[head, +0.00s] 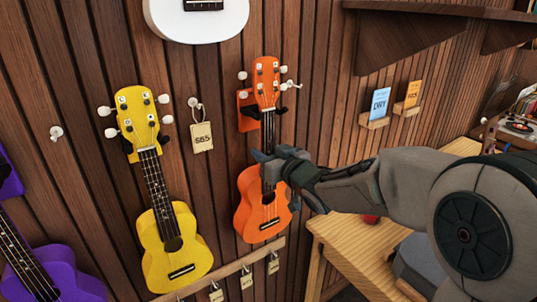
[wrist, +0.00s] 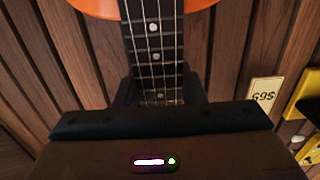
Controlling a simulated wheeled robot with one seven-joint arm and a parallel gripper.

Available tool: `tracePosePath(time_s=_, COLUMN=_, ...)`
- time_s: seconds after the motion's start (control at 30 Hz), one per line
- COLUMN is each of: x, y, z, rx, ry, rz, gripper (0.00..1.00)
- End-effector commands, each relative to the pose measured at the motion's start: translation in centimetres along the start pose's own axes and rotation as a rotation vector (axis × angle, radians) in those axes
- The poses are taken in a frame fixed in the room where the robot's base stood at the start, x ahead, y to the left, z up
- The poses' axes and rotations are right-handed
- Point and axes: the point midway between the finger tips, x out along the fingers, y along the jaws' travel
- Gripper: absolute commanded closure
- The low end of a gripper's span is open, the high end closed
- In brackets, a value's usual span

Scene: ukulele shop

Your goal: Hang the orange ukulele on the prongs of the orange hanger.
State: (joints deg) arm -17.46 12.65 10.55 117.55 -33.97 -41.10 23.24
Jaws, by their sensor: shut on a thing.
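The orange ukulele (head: 262,212) is upright against the slatted wall, body down and headstock up. My gripper (head: 270,168) is shut on its neck, just above the body. In the wrist view, the fretted neck (wrist: 155,45) runs between my gripper's dark fingers (wrist: 158,92), with the orange body at the top edge. The orange hanger (head: 244,118) shows behind the upper neck, just below the headstock. Dark prong parts show on both sides of the neck, the right one clearer. Whether the headstock rests on the prongs I cannot tell.
A yellow ukulele (head: 165,235) hangs to the left, with a price tag (head: 201,137) between. A purple ukulele (head: 40,265) is far left, a white one (head: 197,18) above. A wooden rail (head: 225,270) with tags is below. A wooden table (head: 355,245) stands at right.

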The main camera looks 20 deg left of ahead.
Motion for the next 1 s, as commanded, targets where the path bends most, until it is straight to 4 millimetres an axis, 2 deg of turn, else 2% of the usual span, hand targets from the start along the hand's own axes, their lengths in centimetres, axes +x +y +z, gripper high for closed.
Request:
tracePosePath(time_s=0.37, x=0.0, y=0.0, z=-0.1, rx=0.000, ry=0.003, rz=0.000, gripper=1.00)
tracePosePath(time_s=1.0, x=0.1, y=0.0, z=1.4, rx=-0.001, ry=0.003, rz=0.000, gripper=1.00)
